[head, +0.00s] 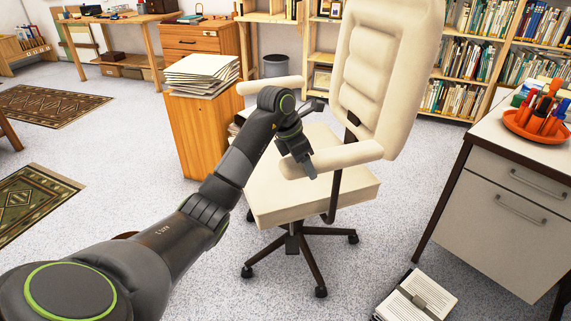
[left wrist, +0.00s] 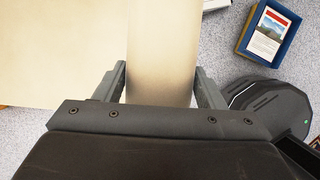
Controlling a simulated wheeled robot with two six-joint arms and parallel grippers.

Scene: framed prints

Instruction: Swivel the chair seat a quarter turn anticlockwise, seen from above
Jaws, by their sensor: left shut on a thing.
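The cream office chair (head: 312,192) stands in the middle of the head view on a dark base with castors. Its tall padded backrest (head: 375,75) is at the right, behind the seat. My left gripper (head: 302,163) is shut on the near armrest (head: 340,157), close to its left end. In the left wrist view the armrest (left wrist: 162,50) runs between the two fingers (left wrist: 162,88), with the cream seat (left wrist: 60,50) below at the left. The far armrest (head: 270,85) shows behind my wrist. My right gripper is not in view.
A wooden cabinet with stacked papers (head: 202,72) stands left of the chair. A desk drawer unit (head: 510,180) is at the right, with papers (head: 418,298) on the floor before it. Bookshelves (head: 465,60) line the back. Open floor (head: 130,150) lies at the left.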

